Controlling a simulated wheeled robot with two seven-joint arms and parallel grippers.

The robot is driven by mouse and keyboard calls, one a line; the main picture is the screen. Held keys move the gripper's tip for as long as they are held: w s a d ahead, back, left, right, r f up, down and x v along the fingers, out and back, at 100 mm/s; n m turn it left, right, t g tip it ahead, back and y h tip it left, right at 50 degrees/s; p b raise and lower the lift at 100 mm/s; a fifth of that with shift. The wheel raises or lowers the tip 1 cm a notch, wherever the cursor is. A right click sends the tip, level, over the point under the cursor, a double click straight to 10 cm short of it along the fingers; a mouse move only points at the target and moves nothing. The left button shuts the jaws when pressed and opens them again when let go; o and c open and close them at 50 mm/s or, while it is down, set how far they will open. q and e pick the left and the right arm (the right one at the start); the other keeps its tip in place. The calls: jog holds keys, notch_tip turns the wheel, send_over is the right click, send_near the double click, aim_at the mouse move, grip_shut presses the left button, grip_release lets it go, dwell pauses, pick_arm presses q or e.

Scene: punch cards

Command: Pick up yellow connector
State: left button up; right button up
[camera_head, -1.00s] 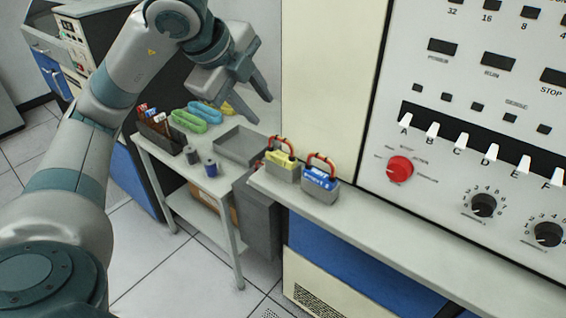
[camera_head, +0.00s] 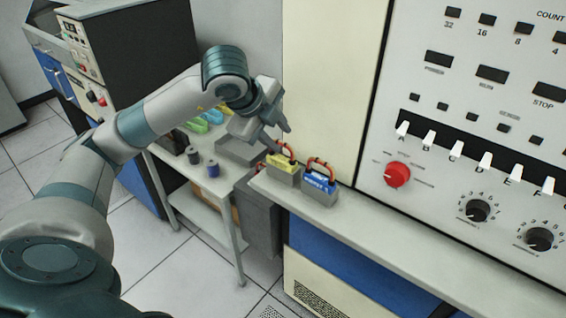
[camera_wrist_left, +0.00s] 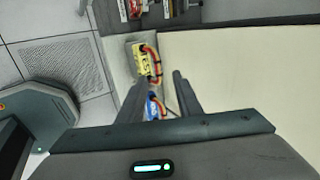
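The yellow connector (camera_head: 282,161), with a red looped cable, stands in a grey holder on the left end of the ledge. It also shows in the left wrist view (camera_wrist_left: 142,60), just beyond the fingertips. My left gripper (camera_head: 281,139) is just above and left of the yellow connector in the head view. Its two fingers are spread apart in the wrist view (camera_wrist_left: 160,84), with nothing held. The blue connector (camera_head: 320,180) stands in a similar holder to the right of the yellow one. In the wrist view the blue connector (camera_wrist_left: 154,106) shows between the fingers, partly hidden. My right gripper is out of view.
A side table with a grey tray (camera_head: 235,152), spools (camera_head: 213,169) and coloured loops (camera_head: 205,120) stands left of the ledge. A tall control panel with a red knob (camera_head: 397,175) rises behind the ledge. The ledge (camera_head: 420,240) is bare to the right.

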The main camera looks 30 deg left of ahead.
aim_at(281, 142)
pick_arm(q)
jog(key=shift+w+f, duration=0.2)
jog(key=shift+f, duration=0.1)
jog(key=shift+w+a+f+p, duration=0.25)
jog(key=shift+f+p, duration=0.2)
jog(key=shift+p, duration=0.2)
jog(key=x, duration=0.1)
jog(key=p+x, duration=0.2)
jog(key=shift+w+a+f, duration=0.15)
jog(key=shift+a+f, duration=0.1)
jog(key=shift+w+f, duration=0.15)
jog(key=shift+f, duration=0.15)
grip_shut()
jog(key=shift+r, duration=0.1)
dwell(0.9)
